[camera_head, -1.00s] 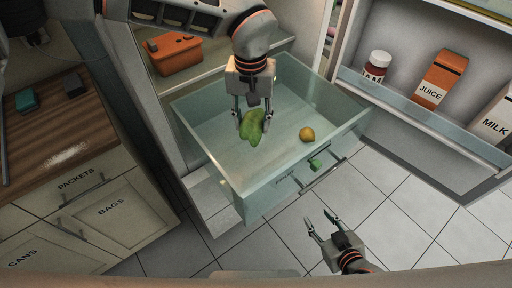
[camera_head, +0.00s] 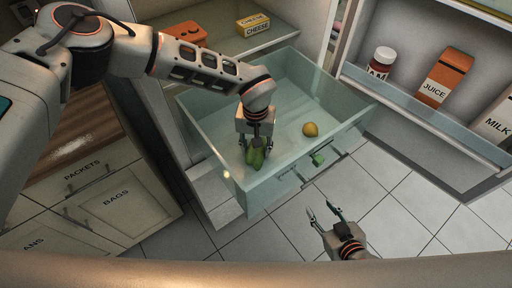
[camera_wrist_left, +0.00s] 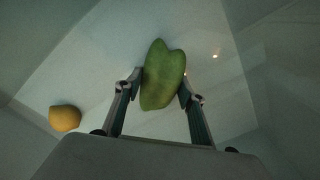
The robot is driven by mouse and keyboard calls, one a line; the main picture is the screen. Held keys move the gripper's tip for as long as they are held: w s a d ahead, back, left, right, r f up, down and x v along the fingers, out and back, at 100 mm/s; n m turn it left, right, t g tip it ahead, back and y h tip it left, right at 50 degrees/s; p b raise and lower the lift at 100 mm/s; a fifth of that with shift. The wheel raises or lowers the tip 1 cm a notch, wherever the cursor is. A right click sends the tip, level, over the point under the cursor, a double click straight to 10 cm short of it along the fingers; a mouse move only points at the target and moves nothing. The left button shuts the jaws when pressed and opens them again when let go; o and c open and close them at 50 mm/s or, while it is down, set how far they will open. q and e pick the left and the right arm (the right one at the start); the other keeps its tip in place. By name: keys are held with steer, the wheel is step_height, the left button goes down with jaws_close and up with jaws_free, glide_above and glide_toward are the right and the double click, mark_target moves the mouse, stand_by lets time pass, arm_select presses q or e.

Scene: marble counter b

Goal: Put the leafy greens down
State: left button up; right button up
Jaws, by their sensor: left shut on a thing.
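The leafy greens (camera_head: 257,159) are a green, lobed bunch low inside the open clear drawer (camera_head: 212,138), near its front left part. My left gripper (camera_head: 256,150) comes down from above and is shut on them. In the left wrist view the greens (camera_wrist_left: 163,76) sit between the two fingertips (camera_wrist_left: 163,88), above the pale drawer floor. I cannot tell whether they touch the floor. My right gripper (camera_head: 324,214) is empty, with its fingers apart, outside the drawer over the tiled floor.
A yellow fruit (camera_head: 310,129) lies in the drawer to the right. An orange container (camera_head: 185,34) and a cheese box (camera_head: 253,24) are on the shelf above. The fridge door at right holds a jam jar (camera_head: 381,60), juice (camera_head: 444,77) and milk.

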arm_select(q)
steer(key=shift+f, duration=0.15)
steer(key=o, duration=1.1)
steer(key=shift+o, duration=0.2)
steer(key=shift+w+r, duration=0.1)
steer(key=shift+r, duration=0.35)
step_height(320, 180, up, 12)
steer(key=b, duration=0.1)
steer(key=shift+f, duration=0.25)
